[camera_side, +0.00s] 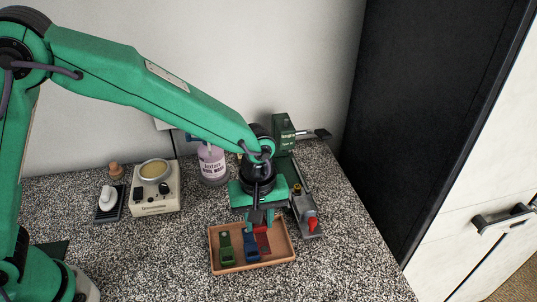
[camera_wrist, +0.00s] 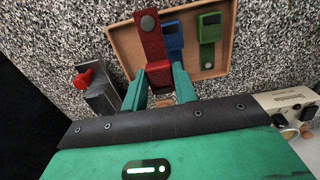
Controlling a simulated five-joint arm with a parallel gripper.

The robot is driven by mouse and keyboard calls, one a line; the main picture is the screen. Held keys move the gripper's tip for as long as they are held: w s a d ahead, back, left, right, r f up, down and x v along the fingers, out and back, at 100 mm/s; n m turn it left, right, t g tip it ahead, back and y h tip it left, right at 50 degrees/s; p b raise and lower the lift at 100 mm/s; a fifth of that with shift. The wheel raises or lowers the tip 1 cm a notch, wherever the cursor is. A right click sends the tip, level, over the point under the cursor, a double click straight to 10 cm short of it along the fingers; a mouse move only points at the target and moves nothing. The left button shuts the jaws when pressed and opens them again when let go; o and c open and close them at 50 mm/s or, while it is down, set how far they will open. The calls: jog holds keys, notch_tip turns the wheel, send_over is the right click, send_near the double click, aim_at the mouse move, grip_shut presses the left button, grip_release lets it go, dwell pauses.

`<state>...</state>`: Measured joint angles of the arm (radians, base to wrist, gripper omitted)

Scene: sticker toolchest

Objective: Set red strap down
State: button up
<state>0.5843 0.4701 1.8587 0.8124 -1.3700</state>
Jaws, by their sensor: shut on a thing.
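My gripper (camera_side: 262,219) is shut on the red strap (camera_side: 263,240) at the right part of the shallow tan tray (camera_side: 281,241). In the wrist view my fingers (camera_wrist: 159,78) pinch the near end of the red strap (camera_wrist: 150,38), and its far end with a round stud reaches over the tray (camera_wrist: 124,44). I cannot tell whether the strap touches the tray floor. A blue strap (camera_side: 250,246) and a green strap (camera_side: 226,250) lie to its left in the side view. The red strap partly overlaps the blue strap in the wrist view.
A pink-labelled bottle (camera_side: 212,163), a cream device (camera_side: 155,195) and a small dark stand (camera_side: 110,205) are farther left. The speckled counter in front is clear.

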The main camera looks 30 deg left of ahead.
jog(key=shift+w+a+f, duration=0.35)
jog(key=shift+w+f, duration=0.05)
jog(key=shift+w, duration=0.15)
jog(key=shift+w+a+f, duration=0.3)
jog(key=shift+w+f, duration=0.05)
jog(key=shift+w, duration=0.2)
jog(key=shift+f, duration=0.1)
jog(key=shift+f, duration=1.9)
jog(key=shift+f, duration=0.1)
jog(key=o, duration=1.1)
jog(key=shift+c, duration=0.2)
